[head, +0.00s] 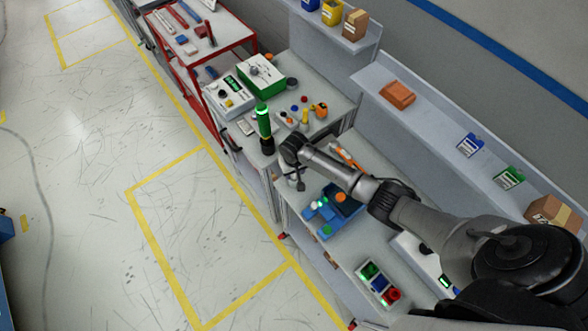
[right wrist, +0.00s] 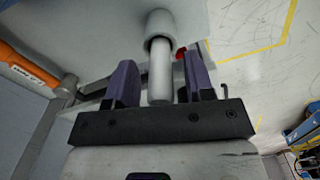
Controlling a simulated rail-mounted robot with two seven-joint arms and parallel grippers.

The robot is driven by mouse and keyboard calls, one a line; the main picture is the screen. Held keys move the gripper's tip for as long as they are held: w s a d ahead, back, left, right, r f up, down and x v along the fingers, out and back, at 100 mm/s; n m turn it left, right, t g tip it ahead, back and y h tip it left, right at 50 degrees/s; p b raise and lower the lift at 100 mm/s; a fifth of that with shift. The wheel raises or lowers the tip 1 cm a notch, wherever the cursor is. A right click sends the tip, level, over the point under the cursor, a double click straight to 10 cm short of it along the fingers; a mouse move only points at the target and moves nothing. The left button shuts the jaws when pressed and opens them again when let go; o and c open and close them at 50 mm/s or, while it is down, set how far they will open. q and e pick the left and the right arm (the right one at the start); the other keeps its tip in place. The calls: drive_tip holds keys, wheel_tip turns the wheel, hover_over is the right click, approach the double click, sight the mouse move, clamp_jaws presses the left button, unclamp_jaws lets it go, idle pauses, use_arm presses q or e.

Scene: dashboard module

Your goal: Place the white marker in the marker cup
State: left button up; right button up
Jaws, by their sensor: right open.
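A pale, straight rod that looks like the white marker (right wrist: 160,78) shows in the right wrist view. Its far end sits in a short, wider grey round piece (right wrist: 160,26), which looks like the marker cup. My right gripper (right wrist: 162,76) is open, with one purple finger on each side of the marker and a visible gap at both. In the head view my right gripper (head: 299,183) is small and dark at the workbench's front edge, left of the blue tray. The marker and cup cannot be made out clearly there. My left gripper is not in view.
A blue tray (head: 326,228) with coloured parts stands near my right gripper. An orange-handled tool (right wrist: 28,72) lies beside it, also seen in the head view (head: 345,156). A green signal light (head: 264,122) stands behind. A button box (head: 378,283) sits in front.

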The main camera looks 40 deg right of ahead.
wheel_tip(320, 180, up, 11)
drive_tip(key=shift+r, duration=0.65)
drive_tip(key=s+a+f+n+t, duration=0.15)
drive_tip(key=s+a, duration=0.35)
drive_tip(key=s, duration=0.5)
drive_tip(key=s+a+f+n+t, duration=0.1)
drive_tip(key=s+a+n, duration=0.3)
drive_tip(key=s, duration=0.6)
drive_tip(key=s+a+r+t, duration=0.1)
drive_tip(key=s+r, duration=0.4)
drive_tip(key=s, duration=0.4)
drive_tip(key=shift+s+p, duration=0.1)
drive_tip(key=shift+p, duration=0.2)
wheel_tip(320, 180, up, 5)
drive_tip(key=p, duration=0.5)
drive_tip(key=shift+r, duration=0.15)
